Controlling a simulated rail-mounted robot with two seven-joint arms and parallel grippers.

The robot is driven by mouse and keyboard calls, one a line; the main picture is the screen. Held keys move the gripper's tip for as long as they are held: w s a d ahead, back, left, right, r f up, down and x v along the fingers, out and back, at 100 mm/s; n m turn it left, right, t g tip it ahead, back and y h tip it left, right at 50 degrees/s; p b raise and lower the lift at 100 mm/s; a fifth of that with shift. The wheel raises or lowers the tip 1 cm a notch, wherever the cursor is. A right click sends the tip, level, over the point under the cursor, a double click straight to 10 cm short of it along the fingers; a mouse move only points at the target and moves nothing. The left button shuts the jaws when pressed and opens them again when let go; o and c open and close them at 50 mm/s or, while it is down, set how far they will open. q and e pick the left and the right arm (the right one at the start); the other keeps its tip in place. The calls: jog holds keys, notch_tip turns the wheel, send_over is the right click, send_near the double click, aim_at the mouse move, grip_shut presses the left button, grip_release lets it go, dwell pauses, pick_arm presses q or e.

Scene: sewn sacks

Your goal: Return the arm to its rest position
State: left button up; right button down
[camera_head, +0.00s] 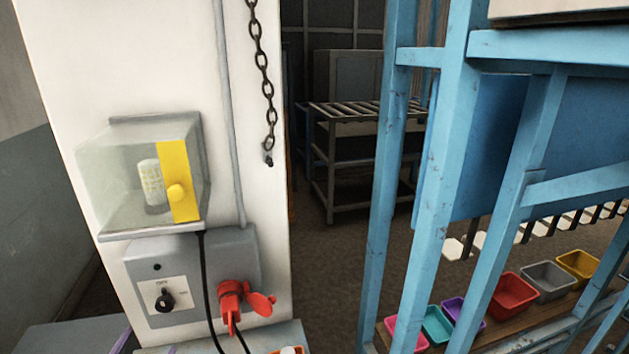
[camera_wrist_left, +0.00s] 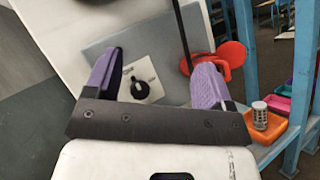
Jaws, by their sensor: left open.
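My left gripper (camera_wrist_left: 160,72) shows in the left wrist view with its two purple fingers spread wide and nothing between them. In the head view only slivers of its purple fingers (camera_head: 121,341) show at the bottom left edge. Beyond the fingers is a grey control box (camera_head: 190,270) with a black rotary knob (camera_head: 164,299) on a white plate; the knob also shows in the wrist view (camera_wrist_left: 139,89), between the fingers. A red socket (camera_head: 232,296) with an open red cap is on the box's right side. My right gripper is not in view.
A clear cover with a yellow strip (camera_head: 180,181) encloses a lamp above the box. Blue frame posts (camera_head: 430,190) and several coloured bins (camera_head: 512,294) stand farther right.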

pick_arm(q)
jog(key=s+a+r+m+g+y, duration=0.15)
jog(key=a+m+y, duration=0.35)
jog(key=m+y, duration=0.9)
jog(key=s+a+r+m+g+y, duration=0.1)
jog(key=s+a+m+g+y, duration=0.35)
jog(key=m, duration=1.55)
notch_tip(320, 180, down, 12)
jog(key=s+d+n+g+h, duration=0.2)
jog(key=n+g+h, duration=0.1)
jog(key=n+g, duration=0.25)
jog(key=s+d+f+g+h, duration=0.4)
jog(key=s+d+f+h, duration=0.4)
jog(key=s+d+f, duration=0.4)
jog(key=s+d+f+n+g, duration=0.1)
jog(key=s+d+f, duration=0.15)
jog(key=s, duration=0.35)
jog(key=s+d+f+g, duration=0.2)
jog(key=s+f, duration=0.1)
jog(key=s, duration=0.2)
notch_tip(320, 180, up, 29)
jog(key=p, duration=2.9)
jog(key=shift+a+f, duration=0.2)
jog(key=shift+a, duration=0.05)
